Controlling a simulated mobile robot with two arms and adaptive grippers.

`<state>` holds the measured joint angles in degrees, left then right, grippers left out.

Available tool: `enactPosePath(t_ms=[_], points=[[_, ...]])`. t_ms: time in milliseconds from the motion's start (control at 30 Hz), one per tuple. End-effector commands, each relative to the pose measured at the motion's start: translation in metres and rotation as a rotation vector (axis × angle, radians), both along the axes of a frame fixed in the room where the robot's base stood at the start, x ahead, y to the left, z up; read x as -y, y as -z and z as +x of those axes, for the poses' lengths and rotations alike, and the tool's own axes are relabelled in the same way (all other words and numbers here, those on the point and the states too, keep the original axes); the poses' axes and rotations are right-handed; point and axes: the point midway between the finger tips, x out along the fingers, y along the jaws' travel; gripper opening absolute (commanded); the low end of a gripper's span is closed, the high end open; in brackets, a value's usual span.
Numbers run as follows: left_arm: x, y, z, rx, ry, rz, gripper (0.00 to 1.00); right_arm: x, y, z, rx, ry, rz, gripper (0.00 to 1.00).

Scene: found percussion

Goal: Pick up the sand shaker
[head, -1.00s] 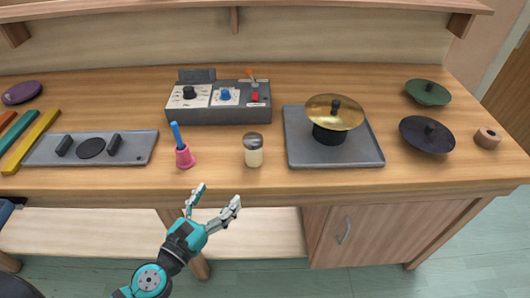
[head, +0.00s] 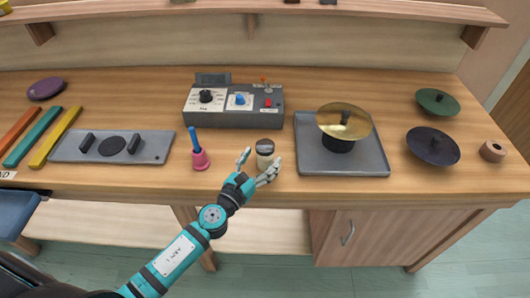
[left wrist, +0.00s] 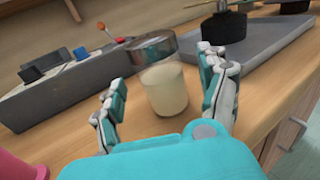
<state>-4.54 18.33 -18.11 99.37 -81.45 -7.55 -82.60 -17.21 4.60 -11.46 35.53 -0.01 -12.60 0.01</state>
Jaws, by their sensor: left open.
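The sand shaker (head: 265,148) is a small clear jar with pale sand and a grey metal lid, upright near the front edge of the wooden counter. In the left wrist view the sand shaker (left wrist: 164,88) stands between the two fingers. My left gripper (head: 259,166) is open at the front of the shaker, one finger on each side of it. In the left wrist view my left gripper (left wrist: 165,98) shows a gap on the left of the jar; its right finger is close to the jar, and I cannot tell if it touches. My right gripper is not in view.
A grey tray (head: 362,160) with a brass cymbal (head: 344,122) is to the right. Bare counter lies between these.

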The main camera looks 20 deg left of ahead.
Motion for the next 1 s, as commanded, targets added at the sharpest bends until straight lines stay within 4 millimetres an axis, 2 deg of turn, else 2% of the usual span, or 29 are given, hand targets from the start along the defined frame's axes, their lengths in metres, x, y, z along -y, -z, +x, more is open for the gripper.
enactPosePath(t_ms=[33,167,433,900,967,1000], points=[[0.002,-0.002,0.009,0.001,-0.001,-0.001,0.76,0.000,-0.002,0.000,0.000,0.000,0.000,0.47],[0.005,-0.001,0.021,0.000,0.000,0.000,0.76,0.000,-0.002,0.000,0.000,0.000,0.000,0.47],[0.005,0.000,0.023,-0.001,0.001,0.000,0.76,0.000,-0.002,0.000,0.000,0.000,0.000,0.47],[0.005,0.000,0.022,-0.001,0.000,0.000,0.14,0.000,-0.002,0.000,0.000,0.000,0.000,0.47],[0.005,0.000,0.022,-0.001,0.000,0.000,0.06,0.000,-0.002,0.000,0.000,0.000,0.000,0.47],[0.005,-0.001,0.023,0.001,0.000,0.001,0.06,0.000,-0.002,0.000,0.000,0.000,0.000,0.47]])
